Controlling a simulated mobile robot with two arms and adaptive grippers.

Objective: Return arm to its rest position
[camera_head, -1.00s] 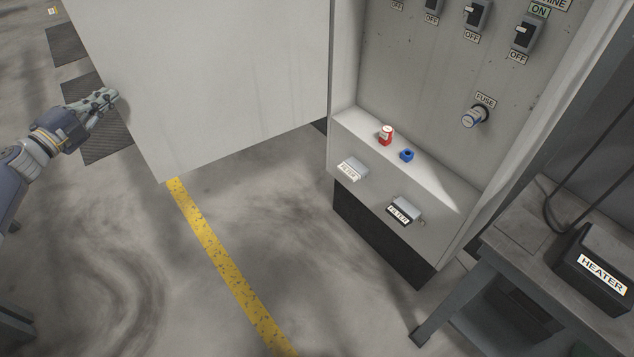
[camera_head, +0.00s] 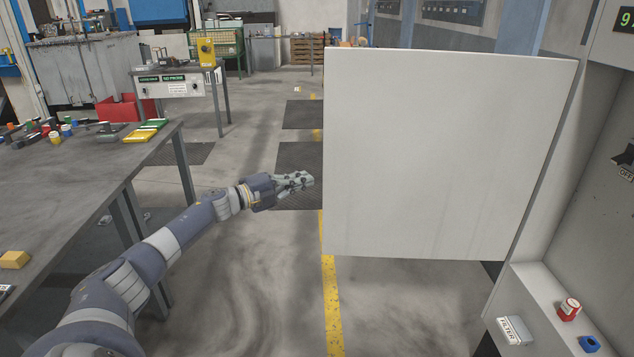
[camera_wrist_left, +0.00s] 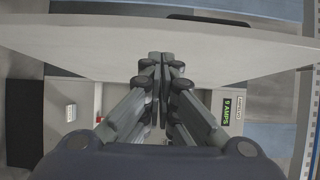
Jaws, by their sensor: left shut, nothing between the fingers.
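My left arm reaches in from the lower left of the head view. Its gripper (camera_head: 305,181) is shut and empty, just left of the open white cabinet door (camera_head: 440,150). In the left wrist view the shut fingers (camera_wrist_left: 160,95) point at the door's edge (camera_wrist_left: 150,45); I cannot tell whether they touch it. My right gripper is not in view.
A workbench (camera_head: 60,215) with several small parts stands at the left, close to my left arm. The cabinet's ledge (camera_head: 545,290) holds a red fuse (camera_head: 569,309) and a blue one (camera_head: 590,344). The floor (camera_head: 260,270) between bench and door is clear.

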